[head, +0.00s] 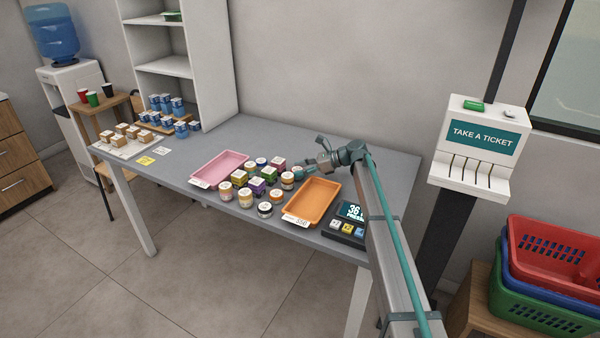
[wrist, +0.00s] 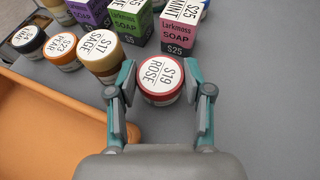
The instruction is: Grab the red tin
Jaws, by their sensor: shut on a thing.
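The red tin (wrist: 160,75), with a white lid reading S19 ROSE, sits between the two fingers of my gripper (wrist: 162,88) in the wrist view. The fingers are shut on its sides, left and right. A tan SAGE jar (wrist: 101,52) stands close beside the left finger. In the head view my gripper (head: 303,172) is low over the grey table, at the right end of the group of jars and boxes. The red tin is hard to make out there. I cannot tell whether it touches the table.
An orange tray (head: 312,202) lies just in front of my gripper, and a pink tray (head: 219,169) lies farther left. A PEAR tin (wrist: 61,48) and several soap boxes (wrist: 180,25) stand close by. Bare grey table (wrist: 270,100) lies right of the tin in the wrist view.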

